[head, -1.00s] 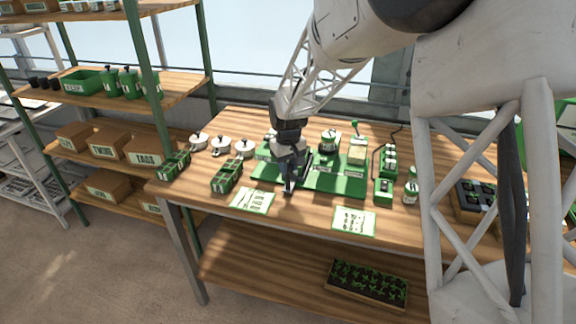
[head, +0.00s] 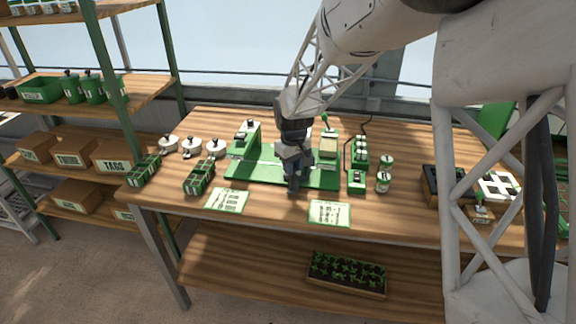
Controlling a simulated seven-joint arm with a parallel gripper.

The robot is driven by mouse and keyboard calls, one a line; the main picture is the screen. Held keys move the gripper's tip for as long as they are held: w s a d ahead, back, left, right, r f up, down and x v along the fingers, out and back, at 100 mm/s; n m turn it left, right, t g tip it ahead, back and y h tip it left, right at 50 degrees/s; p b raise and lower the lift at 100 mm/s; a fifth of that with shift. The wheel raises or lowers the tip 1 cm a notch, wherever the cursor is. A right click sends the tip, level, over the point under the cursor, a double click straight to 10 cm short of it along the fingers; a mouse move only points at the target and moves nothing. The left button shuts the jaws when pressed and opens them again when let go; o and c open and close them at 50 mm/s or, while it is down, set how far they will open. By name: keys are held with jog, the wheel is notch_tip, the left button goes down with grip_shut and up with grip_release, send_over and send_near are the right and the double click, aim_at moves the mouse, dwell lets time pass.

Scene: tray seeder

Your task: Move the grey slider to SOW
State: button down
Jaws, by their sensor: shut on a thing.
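The tray seeder is a green machine with a flat base (head: 320,181) in the middle of the wooden bench, with a green upright at its left end and a pale block near its right end. A light rail runs across the base. My gripper (head: 293,190) points down over the middle of the base, near its front edge. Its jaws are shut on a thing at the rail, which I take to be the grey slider. The slider itself is hidden behind the fingers, and the labels are too small to read.
Two green divided boxes (head: 200,177) and several lidded white pots (head: 191,148) stand left. Two printed cards (head: 227,200) (head: 329,214) lie in front. A green switch box (head: 356,182) and small jars (head: 383,182) stand close on the right. The bench front is mostly clear.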

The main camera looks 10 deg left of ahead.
jog(key=c, duration=0.9)
grip_release()
jog(key=shift+r, duration=0.15)
jog(key=shift+r, duration=3.8)
jog(key=shift+d, duration=0.1)
